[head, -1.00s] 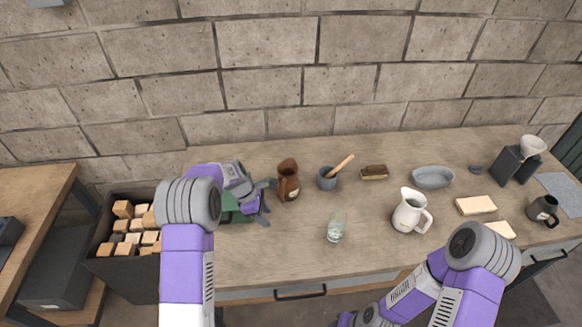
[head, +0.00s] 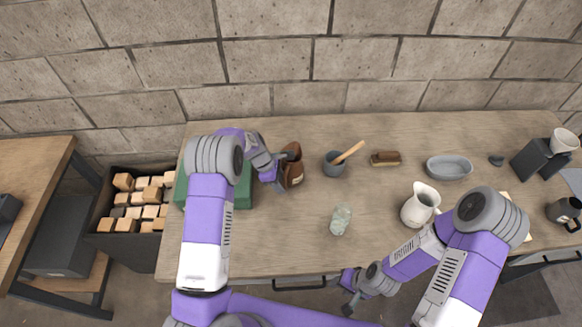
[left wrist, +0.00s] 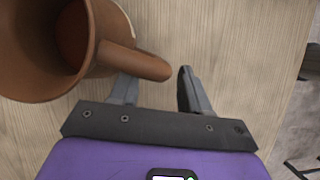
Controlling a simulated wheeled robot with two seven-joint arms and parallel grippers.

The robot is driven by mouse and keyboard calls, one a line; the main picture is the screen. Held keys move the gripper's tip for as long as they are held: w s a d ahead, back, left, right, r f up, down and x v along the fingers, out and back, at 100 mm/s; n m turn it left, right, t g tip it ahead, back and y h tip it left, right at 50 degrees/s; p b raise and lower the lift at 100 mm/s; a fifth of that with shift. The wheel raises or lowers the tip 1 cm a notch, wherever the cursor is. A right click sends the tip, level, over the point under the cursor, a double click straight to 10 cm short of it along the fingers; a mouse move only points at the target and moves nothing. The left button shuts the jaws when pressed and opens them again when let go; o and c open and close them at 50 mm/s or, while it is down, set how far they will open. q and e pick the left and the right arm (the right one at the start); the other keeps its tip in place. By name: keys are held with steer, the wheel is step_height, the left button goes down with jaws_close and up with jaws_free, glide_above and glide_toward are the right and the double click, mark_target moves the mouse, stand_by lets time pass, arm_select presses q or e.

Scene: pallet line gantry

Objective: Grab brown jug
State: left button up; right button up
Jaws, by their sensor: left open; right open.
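The brown jug (head: 294,168) stands upright on the bench, left of centre, and its open mouth and handle show large in the left wrist view (left wrist: 50,45). My left gripper (head: 276,172) is open beside the jug. In the left wrist view, the jug's handle (left wrist: 140,62) reaches across the near side of the left finger toward the gap between my left gripper's fingers (left wrist: 157,88). The handle hides that finger's tip; I cannot tell whether they touch. My right gripper (head: 352,303) is low at the bench's front edge, away from the jug.
A green box (head: 243,190) sits left of the jug, partly behind my left arm. A grey mortar with a wooden pestle (head: 335,166) is close to the jug's right. A glass (head: 341,219) and a white pitcher (head: 420,205) stand further right. A crate of wooden blocks (head: 110,240) is at left.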

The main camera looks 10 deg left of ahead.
arm_select(q)
steer(key=shift+x, duration=0.8)
steer(key=shift+w, duration=0.1)
jaws_close()
steer(key=shift+r, duration=0.15)
